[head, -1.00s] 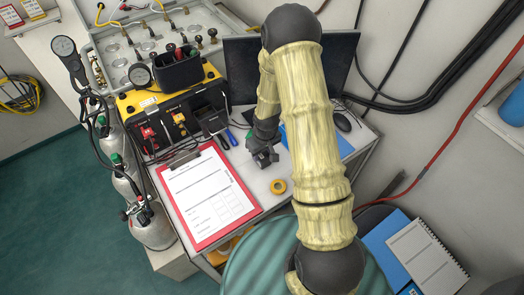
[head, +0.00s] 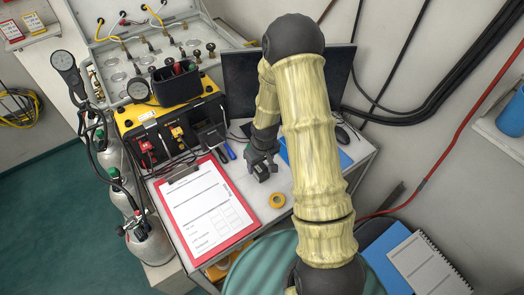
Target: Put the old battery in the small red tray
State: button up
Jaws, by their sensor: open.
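My gripper (head: 262,173) is low over the white worktop, between the red clipboard and the monitor. Its dark fingers are open, and I cannot make out anything between them. I cannot pick out the old battery; my gripper and forearm cover part of the worktop. I cannot pick out a small red tray either. The large flat red thing is a clipboard (head: 255,222) with a white form on it, left of my gripper.
A yellow tape roll (head: 277,200) lies just below my gripper. A blue-handled tool (head: 230,151) lies to its left. The black and yellow air panel (head: 172,125) and dark monitor (head: 240,80) stand behind. Gas cylinders (head: 150,243) stand at left.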

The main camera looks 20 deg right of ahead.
aim_at(263, 170)
notch_tip(263, 170, up, 10)
jog(key=s+b, duration=0.1)
jog(key=shift+d+r, duration=0.15)
jog(key=shift+d, duration=0.05)
jog(key=shift+s, duration=0.1)
dwell(0.6)
jog(key=s+r+m+t, duration=0.1)
jog(key=s+r+m, duration=0.2)
jog(key=s+r, duration=0.6)
jog(key=s, duration=0.4)
jog(key=shift+a+r+m, duration=0.25)
jog(key=shift+a+m, duration=0.05)
jog(key=shift+a, duration=0.1)
jog(key=shift+w, duration=0.1)
